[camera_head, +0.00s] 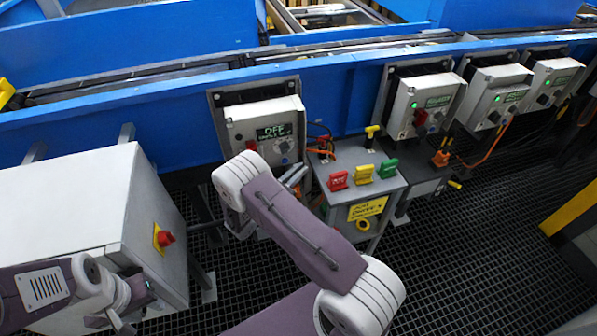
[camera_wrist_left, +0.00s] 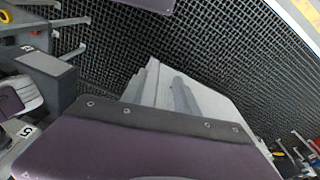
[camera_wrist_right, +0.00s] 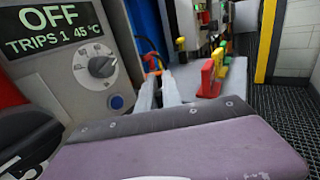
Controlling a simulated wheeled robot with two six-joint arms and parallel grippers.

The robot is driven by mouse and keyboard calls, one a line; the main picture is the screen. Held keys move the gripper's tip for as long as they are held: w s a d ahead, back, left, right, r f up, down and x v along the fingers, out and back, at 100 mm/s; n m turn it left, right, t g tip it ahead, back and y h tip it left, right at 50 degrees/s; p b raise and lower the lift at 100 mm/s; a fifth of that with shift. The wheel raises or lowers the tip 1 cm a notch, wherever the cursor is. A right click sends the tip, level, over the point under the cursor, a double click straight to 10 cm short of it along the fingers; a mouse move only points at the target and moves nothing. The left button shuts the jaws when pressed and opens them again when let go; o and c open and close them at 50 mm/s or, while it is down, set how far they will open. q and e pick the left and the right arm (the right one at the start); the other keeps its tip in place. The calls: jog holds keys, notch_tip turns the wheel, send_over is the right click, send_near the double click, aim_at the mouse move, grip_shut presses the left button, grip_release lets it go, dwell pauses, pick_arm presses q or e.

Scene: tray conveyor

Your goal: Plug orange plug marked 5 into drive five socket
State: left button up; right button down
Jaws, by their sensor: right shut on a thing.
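My right gripper (camera_wrist_right: 160,85) is shut, its fingers close together in front of the drive box with the OFF display (camera_wrist_right: 55,25). A small orange piece (camera_wrist_right: 152,63), apparently the orange plug, shows at its fingertips; its mark cannot be read. In the head view my right gripper (camera_head: 295,178) is partly behind my own arm, just below the OFF drive box (camera_head: 268,125). Orange pieces with dark wires (camera_head: 324,148) show by its tips. No drive five socket can be made out. My left gripper (camera_head: 112,320) looks open and empty, low at the left.
A grey stand (camera_head: 350,153) holds red (camera_head: 338,180), yellow (camera_head: 363,174) and green (camera_head: 388,169) handles. Three green-lit drive boxes (camera_head: 425,103) line the blue conveyor rail. A white cabinet (camera_head: 80,205) fills the left.

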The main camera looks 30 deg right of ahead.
jog(key=shift+f+b, duration=1.25)
jog(key=shift+f, duration=0.35)
dwell(0.4)
jog(key=c, duration=1.4)
grip_release()
jog(key=shift+c, duration=0.2)
jog(key=v, duration=0.9)
